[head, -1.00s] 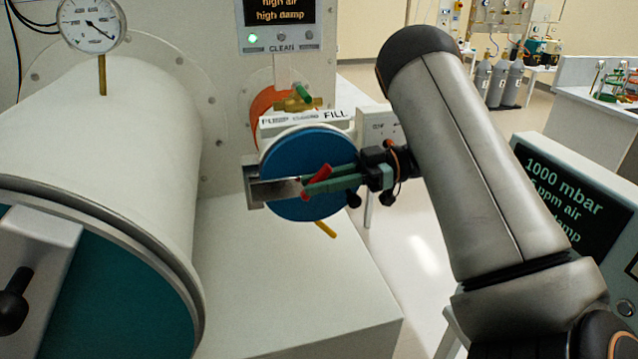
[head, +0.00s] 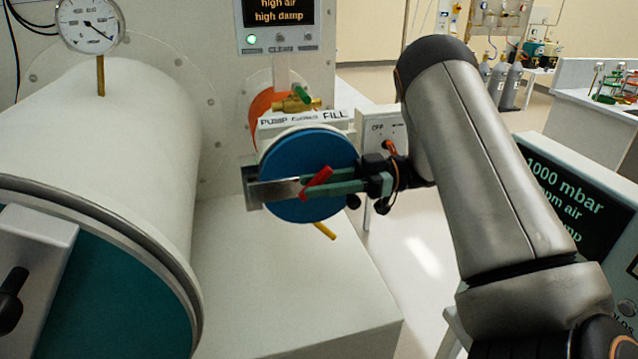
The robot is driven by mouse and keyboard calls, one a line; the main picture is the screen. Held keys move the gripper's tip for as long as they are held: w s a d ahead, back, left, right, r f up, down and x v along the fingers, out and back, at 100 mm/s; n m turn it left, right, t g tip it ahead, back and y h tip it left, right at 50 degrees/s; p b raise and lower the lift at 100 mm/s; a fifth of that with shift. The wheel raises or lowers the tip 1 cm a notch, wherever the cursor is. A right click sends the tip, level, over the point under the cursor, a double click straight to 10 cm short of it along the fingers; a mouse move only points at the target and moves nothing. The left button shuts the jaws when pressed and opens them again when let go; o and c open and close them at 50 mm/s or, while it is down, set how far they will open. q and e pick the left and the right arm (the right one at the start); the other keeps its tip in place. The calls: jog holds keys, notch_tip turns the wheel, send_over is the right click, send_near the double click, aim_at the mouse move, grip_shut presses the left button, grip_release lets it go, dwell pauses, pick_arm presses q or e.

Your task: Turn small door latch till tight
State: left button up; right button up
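The small round blue door (head: 290,158) faces me in the middle of the head view. A metal latch bar (head: 275,190) lies level across its front. A red latch handle (head: 318,183) slants up to the right over the bar. My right gripper (head: 335,184), with green fingers, comes in from the right with its fingertips at the red handle. The fingers overlap the handle and door, so I cannot tell whether they grip it. My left gripper is out of view.
A large white cylinder (head: 120,140) with a teal door (head: 100,290) and black knob fills the left. A gauge (head: 90,22) stands above it. A yellow lever (head: 325,231) hangs below the small door. A display panel (head: 575,195) stands right of my arm.

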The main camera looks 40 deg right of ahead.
jog(key=shift+b+v, duration=0.7)
jog(key=shift+v, duration=3.1)
